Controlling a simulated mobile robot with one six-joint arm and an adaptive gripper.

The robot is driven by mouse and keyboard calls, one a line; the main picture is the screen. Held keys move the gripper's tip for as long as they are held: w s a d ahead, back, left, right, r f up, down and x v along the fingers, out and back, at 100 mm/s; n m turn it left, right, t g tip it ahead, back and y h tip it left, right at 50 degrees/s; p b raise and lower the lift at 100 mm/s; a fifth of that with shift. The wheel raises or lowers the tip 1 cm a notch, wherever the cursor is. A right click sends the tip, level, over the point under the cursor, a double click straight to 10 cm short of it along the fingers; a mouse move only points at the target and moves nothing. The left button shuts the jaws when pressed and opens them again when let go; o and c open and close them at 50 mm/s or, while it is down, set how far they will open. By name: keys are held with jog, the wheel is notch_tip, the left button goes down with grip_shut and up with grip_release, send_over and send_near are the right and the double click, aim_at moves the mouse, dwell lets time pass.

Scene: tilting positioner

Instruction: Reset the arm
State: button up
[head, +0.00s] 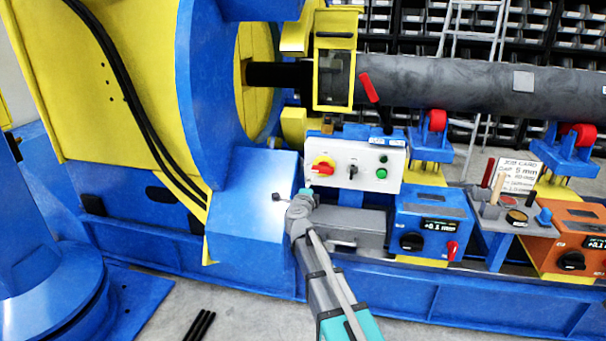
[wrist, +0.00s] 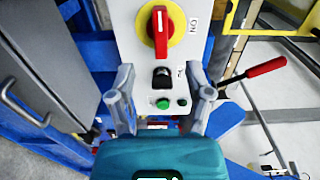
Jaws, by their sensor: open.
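My arm reaches up from the bottom middle of the head view. Its teal end (head: 307,191) is just below the left part of a white control panel (head: 340,150); the fingers are too small to make out there. In the wrist view my gripper (wrist: 162,88) is open, with its two grey fingers apart and nothing between them. The panel (wrist: 135,45) lies beyond the fingers. It carries a red rotary switch on a yellow disc (wrist: 160,32), a black selector (wrist: 162,78) and a green button (wrist: 163,103). I cannot tell whether a finger touches the panel.
A blue and yellow positioner (head: 200,100) holds a long grey pipe (head: 450,85) on red rollers (head: 437,120). A red-handled lever (head: 368,88) stands above the panel. A blue box (head: 430,220) and orange box (head: 575,240) stand right of my arm. Floor shows at the front.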

jog(key=s+a+f+n+g+y, duration=0.35)
jog(key=s+n+y, duration=0.25)
jog(key=n, duration=0.3)
jog(key=s+a+f+n+g+y, duration=0.3)
jog(key=s+f+n+y, duration=0.3)
jog(key=n, duration=0.3)
jog(key=s+d+f+n+g+h, duration=0.1)
jog(key=s+d+f+g+h, duration=0.2)
jog(key=s, duration=0.4)
jog(key=s+d+f+n+g+h+p, duration=0.1)
jog(key=s+d+f+g, duration=0.1)
jog(key=s+d+g, duration=0.35)
jog(key=s+d+f+n+g+h, duration=0.1)
jog(key=s+d+f+g+h, duration=0.3)
jog(key=s, duration=0.6)
notch_tip(320, 180, up, 30)
jog(key=t+y+p, duration=0.1)
jog(key=p, duration=2.8)
jog(key=shift+d+t+y, duration=0.2)
jog(key=shift+t+y, duration=0.1)
jog(key=shift+t, duration=0.1)
jog(key=shift+w, duration=0.1)
